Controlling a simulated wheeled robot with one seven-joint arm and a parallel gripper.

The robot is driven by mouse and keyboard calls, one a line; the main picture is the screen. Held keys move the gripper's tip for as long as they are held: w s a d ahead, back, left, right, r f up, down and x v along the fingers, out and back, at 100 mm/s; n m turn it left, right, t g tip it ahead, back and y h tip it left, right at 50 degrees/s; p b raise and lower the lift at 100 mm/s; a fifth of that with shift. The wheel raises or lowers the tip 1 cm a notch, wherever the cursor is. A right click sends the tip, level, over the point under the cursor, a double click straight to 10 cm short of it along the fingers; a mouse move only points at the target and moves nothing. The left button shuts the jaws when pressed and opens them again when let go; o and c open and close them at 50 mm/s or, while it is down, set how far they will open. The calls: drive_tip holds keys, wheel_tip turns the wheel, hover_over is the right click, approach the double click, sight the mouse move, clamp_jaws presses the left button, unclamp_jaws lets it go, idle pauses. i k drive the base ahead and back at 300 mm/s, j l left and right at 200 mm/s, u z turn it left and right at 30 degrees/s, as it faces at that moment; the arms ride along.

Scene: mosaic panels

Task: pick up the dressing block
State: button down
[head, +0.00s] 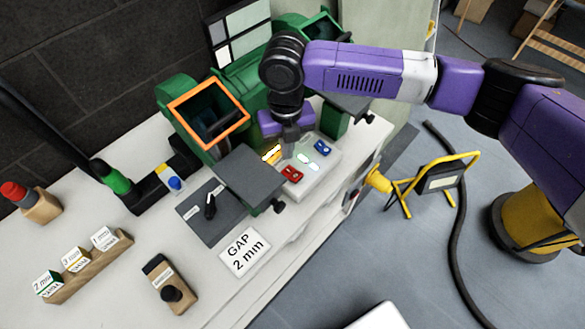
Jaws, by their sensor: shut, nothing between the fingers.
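My gripper (290,137) points down just above a pale tray (318,178) at the right end of the white bench, beside the green grinder. Its fingers are small in view and shut, with nothing seen between them. A wooden block (154,266) with a dark face, a small label and a black knob lies at the bench's front left, well apart from my gripper. It may be the dressing block, but its label is too small to read.
The green grinder (181,91) has an orange-framed opening and grey plates (250,177). A "GAP 2 mm" card (245,251), a wooden card rack (90,268) and a dark mat (224,226) occupy the bench.

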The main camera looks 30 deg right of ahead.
sight(172, 289)
drive_tip(key=k, duration=1)
